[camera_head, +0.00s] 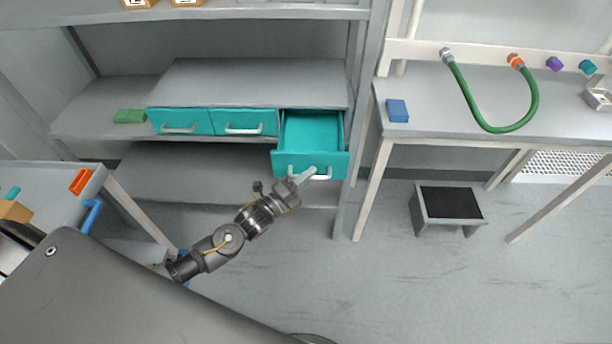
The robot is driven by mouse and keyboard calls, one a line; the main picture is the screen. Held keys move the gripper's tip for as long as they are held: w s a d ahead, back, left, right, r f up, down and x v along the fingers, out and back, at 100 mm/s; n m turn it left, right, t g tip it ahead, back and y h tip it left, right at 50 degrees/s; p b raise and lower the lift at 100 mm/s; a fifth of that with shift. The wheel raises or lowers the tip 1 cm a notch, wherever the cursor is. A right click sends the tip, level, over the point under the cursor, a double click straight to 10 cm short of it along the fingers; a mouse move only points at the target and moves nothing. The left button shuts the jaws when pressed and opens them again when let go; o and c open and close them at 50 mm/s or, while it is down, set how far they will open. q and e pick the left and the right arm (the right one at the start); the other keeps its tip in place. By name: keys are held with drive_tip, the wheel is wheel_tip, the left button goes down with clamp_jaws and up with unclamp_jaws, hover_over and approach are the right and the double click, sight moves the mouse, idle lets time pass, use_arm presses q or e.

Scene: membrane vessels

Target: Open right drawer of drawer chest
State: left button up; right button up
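The drawer chest (250,82) has a grey top and three teal drawers side by side, on a shelf of the rack. Its right drawer (281,163) is pulled well out and looks empty inside. The left drawer (170,116) and the middle drawer (258,116) are closed. My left gripper (309,174) is at the front of the right drawer. Its fingertips overlap the pale handle (325,174) and hide part of it. I cannot tell whether the fingers are closed around the handle. My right gripper is not in view.
A green block (129,116) lies left of the chest. A rack post (351,130) stands close to the open drawer's right side. A table (440,100) at right holds a blue block (397,110) and a green hose (468,100). A step stool (448,205) stands on open floor.

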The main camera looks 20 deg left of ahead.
use_arm(q)
drive_tip(key=shift+o, duration=0.7)
drive_tip(key=shift+a, duration=0.1)
drive_tip(key=shift+s+a+f, duration=0.1)
drive_tip(key=shift+s, duration=0.05)
drive_tip(key=b+v, duration=0.2)
drive_tip(key=v, duration=0.8)
drive_tip(key=shift+s, duration=0.2)
